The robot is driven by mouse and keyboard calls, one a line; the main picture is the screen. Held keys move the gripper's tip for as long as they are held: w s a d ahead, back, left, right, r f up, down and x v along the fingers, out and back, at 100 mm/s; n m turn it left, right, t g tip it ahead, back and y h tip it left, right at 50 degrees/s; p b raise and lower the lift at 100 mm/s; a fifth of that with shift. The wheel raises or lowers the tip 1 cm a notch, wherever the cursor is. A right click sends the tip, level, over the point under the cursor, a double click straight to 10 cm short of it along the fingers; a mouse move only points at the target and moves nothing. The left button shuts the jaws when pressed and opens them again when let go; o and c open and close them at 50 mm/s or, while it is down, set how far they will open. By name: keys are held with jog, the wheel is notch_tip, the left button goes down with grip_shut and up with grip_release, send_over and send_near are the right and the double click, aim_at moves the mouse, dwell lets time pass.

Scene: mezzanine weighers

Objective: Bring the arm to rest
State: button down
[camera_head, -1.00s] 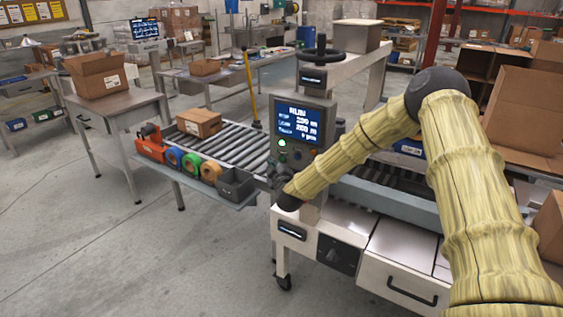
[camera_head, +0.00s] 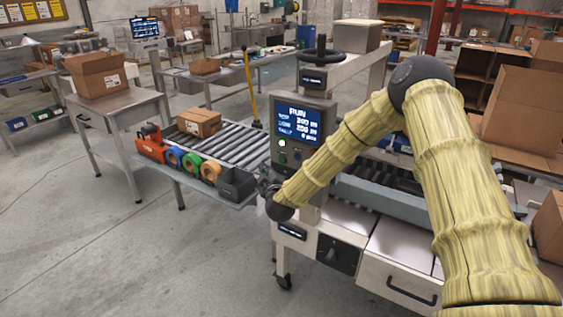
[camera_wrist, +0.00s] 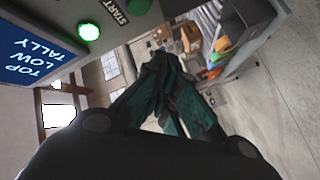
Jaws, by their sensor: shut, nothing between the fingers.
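My arm, in a bamboo-like cover, reaches from the right of the head view down to the front of the weigher machine. My gripper (camera_wrist: 165,75) is shut and empty in the wrist view, its dark green fingers together. In the head view my gripper (camera_head: 268,190) is small and partly hidden at the end of the arm, in front of the machine and just right of the grey bin (camera_head: 237,184). The control panel (camera_head: 298,130) with its blue screen reading RUN is just above it. The lit green button (camera_wrist: 88,32) shows close by in the wrist view. I cannot tell whether the gripper touches anything.
A roller conveyor (camera_head: 238,142) carries a cardboard box (camera_head: 199,122). A side shelf holds an orange tape dispenser (camera_head: 150,145) and several tape rolls (camera_head: 192,164). A table with an open carton (camera_head: 96,76) stands left. The floor at front left is clear.

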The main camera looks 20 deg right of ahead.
dwell(0.5)
jog(key=s+a+f+m+g+y, duration=0.1)
jog(key=s+a+f+g, duration=0.2)
jog(key=s+f, duration=0.6)
jog(key=s+a+f+m+g+y, duration=0.1)
jog(key=s+a+f+g, duration=0.15)
jog(key=s+f, duration=0.7)
jog(key=s+a+f+m+g+y, duration=0.1)
jog(key=s+a+f+g, duration=0.15)
jog(key=s+f, duration=0.7)
jog(key=s+d+f+m+g, duration=0.1)
jog(key=s+m+g, duration=0.1)
jog(key=s, duration=0.9)
jog(key=s+d+f+m+g, duration=0.2)
jog(key=s+g, duration=0.2)
jog(key=s, duration=0.7)
jog(key=s+d+f+m+g+h, duration=0.1)
jog(key=s+d+f+m+g, duration=0.1)
jog(key=s, duration=1)
jog(key=shift+d+f+g, duration=0.2)
jog(key=shift+g, duration=0.4)
jog(key=shift+s+d, duration=0.15)
